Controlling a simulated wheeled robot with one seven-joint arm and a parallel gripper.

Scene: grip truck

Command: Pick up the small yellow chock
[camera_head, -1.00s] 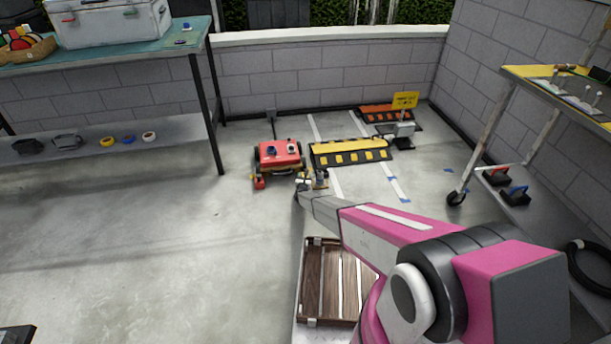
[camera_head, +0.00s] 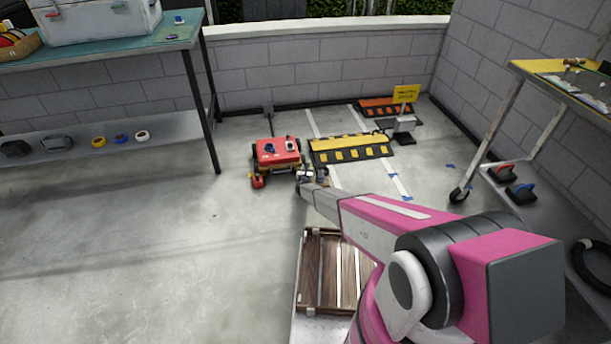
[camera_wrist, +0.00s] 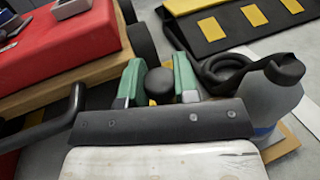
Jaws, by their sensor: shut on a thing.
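My gripper (camera_wrist: 159,84) has two green-tipped fingers, shut on a dark round knob (camera_wrist: 160,82) in the wrist view. A sliver of yellow shows just under the knob, so it looks like the top of the small yellow chock. Most of the chock is hidden by the fingers and my wrist. In the head view my gripper (camera_head: 308,177) is low at the floor, just right of the red truck (camera_head: 277,152). Whether the chock touches the floor cannot be told.
The red truck's bed and a black wheel (camera_wrist: 143,42) are close left in the wrist view. A grey bottle-like thing (camera_wrist: 268,100) with a black top stands close right. A yellow-and-black ramp (camera_head: 350,150) lies beyond. A wooden slatted crate (camera_head: 311,270) is nearer me.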

